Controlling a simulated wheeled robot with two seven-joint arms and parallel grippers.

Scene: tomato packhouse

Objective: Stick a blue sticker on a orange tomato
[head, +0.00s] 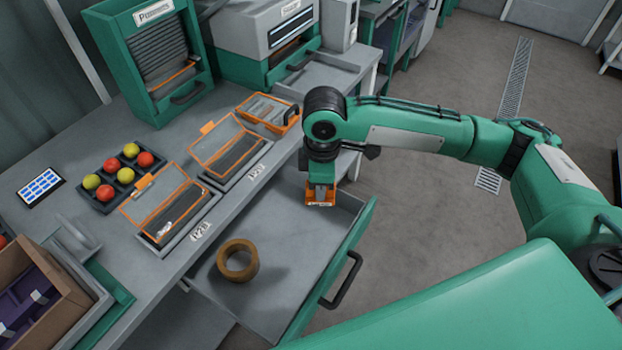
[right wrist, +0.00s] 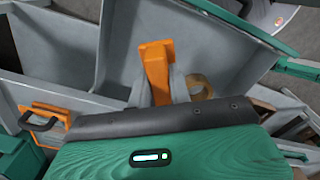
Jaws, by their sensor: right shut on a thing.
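My right gripper (head: 320,197) hangs over the open drawer, shut on an orange block-like thing with a small pale label at its lower end. In the right wrist view, this orange thing (right wrist: 157,75) stands between the grey fingers. Several yellow and red tomatoes (head: 125,175) sit in a dark tray (head: 118,198) on the bench; none is clearly orange. A dark-framed panel with blue rectangles (head: 40,187) lies left of the tray; I cannot tell whether these are stickers. My left gripper is not in view.
The open drawer (head: 345,205) holds a brown tape ring (head: 237,272), also in the right wrist view (right wrist: 203,88). Orange-framed clear-lidded boxes (head: 160,202) stand along the bench edge. A cardboard box (head: 62,318) is at lower left. The drawer floor is otherwise mostly bare.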

